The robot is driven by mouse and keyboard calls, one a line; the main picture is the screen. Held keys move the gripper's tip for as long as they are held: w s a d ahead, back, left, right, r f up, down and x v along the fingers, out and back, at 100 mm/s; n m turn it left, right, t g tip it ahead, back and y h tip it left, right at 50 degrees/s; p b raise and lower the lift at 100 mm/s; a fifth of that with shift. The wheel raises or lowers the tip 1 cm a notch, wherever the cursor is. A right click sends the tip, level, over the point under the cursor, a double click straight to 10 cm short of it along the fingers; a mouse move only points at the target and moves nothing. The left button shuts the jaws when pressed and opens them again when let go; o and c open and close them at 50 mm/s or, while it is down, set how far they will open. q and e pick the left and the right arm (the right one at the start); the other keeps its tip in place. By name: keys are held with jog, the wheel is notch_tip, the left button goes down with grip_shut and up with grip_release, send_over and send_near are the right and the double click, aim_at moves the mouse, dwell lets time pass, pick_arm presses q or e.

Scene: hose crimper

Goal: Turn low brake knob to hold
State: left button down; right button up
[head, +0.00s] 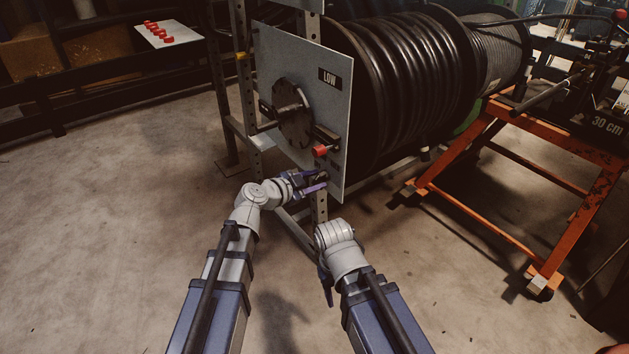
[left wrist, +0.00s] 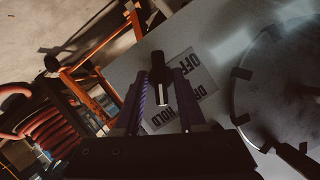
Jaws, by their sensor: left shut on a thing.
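The LOW panel (head: 303,60) is a grey upright plate in front of the black hose reel. The black low brake knob (left wrist: 157,66) sits low on this panel, with a white mark that points down in the left wrist view. Beside it are an OFF label (left wrist: 195,62), a HOLD label (left wrist: 160,118) and a partly hidden one between. My left gripper (head: 316,181) is at the panel's lower edge, and its purple fingers (left wrist: 161,92) are shut on the knob from both sides. My right gripper (head: 326,282) hangs low beside its arm, its fingers mostly hidden.
A round dark disc (head: 294,114) and a red-ended lever (head: 320,150) are on the panel above the knob. The black hose reel (head: 410,80) is behind. An orange cart (head: 470,207) stands at right. The floor at left (head: 110,220) is clear.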

pick_arm(q)
jog(key=c, duration=0.8)
grip_release()
jog(key=shift+p+v, duration=1.3)
jog(key=shift+v, duration=2.65)
